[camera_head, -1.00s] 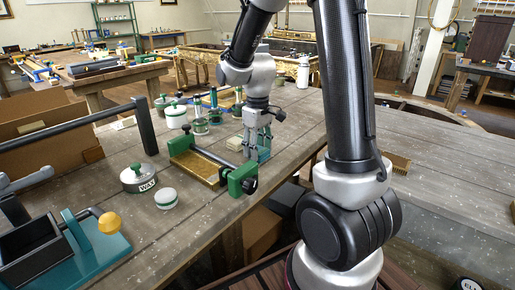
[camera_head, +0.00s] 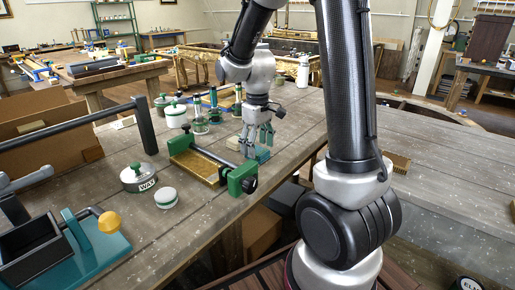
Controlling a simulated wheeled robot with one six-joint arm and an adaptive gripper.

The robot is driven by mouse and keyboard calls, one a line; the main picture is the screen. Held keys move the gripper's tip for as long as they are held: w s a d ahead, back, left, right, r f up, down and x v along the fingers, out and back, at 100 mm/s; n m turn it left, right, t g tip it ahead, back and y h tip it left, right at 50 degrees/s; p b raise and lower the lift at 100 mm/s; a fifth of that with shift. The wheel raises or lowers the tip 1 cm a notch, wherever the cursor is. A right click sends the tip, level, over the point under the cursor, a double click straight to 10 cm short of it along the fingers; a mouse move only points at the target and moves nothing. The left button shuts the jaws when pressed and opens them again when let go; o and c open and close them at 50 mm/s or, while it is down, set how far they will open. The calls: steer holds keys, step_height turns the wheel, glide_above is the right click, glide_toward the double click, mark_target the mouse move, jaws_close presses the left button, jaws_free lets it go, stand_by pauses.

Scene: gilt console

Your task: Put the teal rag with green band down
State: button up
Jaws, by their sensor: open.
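The teal rag (camera_head: 263,155) lies on the workbench (camera_head: 200,226), just right of the green-and-brass clamp. Only part of it shows beneath and beside my gripper, and its green band cannot be made out. My gripper (camera_head: 256,147) is pointing down over the rag with its fingers spread open. The fingertips are at or just above the rag; I cannot tell whether they touch it.
The clamp (camera_head: 196,162) with green ends stands close to my gripper's left. A wax tin (camera_head: 138,178), a small white-topped tin (camera_head: 166,197) and several jars stand further left. The bench's front edge is close by. Bare bench lies beyond the rag.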

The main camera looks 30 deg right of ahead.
mark_target(258, 150)
step_height(258, 150, up, 11)
steer(key=s+r+m+t, duration=0.2)
steer(key=s, duration=0.8)
steer(key=s+d+r+m+t, duration=0.1)
steer(key=s+r+m+t, duration=0.1)
steer(key=s, duration=0.7)
steer(key=shift+s+d, duration=0.3)
steer(key=shift+s, duration=0.05)
